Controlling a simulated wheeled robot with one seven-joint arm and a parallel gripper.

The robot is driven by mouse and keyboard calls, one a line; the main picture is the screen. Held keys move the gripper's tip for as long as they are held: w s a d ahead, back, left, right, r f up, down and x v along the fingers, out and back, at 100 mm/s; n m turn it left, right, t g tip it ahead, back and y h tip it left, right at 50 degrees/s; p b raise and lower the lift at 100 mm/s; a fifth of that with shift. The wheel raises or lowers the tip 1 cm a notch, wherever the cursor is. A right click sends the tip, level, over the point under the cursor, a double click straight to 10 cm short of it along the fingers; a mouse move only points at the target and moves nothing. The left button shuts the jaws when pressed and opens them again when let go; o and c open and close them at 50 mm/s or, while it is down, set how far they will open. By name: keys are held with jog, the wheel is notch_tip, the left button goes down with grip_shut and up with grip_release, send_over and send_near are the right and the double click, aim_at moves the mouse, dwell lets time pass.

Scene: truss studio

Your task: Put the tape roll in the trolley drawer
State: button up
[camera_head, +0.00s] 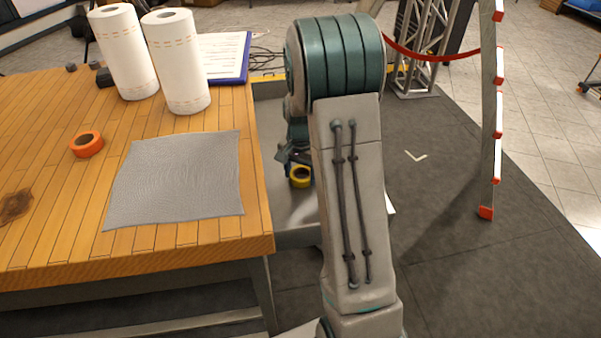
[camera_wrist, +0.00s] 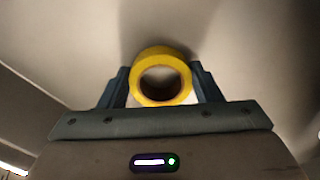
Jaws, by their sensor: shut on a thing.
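The yellow tape roll (camera_wrist: 161,56) is held between the two fingers of my gripper (camera_wrist: 160,82); a finger presses each side. In the head view the tape roll (camera_head: 300,181) hangs below my gripper (camera_head: 293,158), over a grey open-topped tray at the table's right side. This tray looks like the trolley drawer (camera_head: 290,222). My arm hides much of its right part. In the wrist view a plain grey surface lies beyond the roll; I cannot tell whether the roll touches it.
The wooden table (camera_head: 50,110) bears an orange roll (camera_head: 87,144), a grey mat (camera_head: 180,180) and two paper towel rolls (camera_head: 175,65). A blue clipboard (camera_head: 225,60) lies behind. A ladder (camera_head: 493,120) stands right, beside a red rope (camera_head: 430,55). The dark floor between is open.

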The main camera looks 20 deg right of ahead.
jog(key=shift+f, duration=0.1)
jog(key=shift+f, duration=0.15)
jog(key=o, duration=1)
notch_tip(320, 180, up, 12)
jog(key=p, duration=0.1)
jog(key=shift+r, duration=0.25)
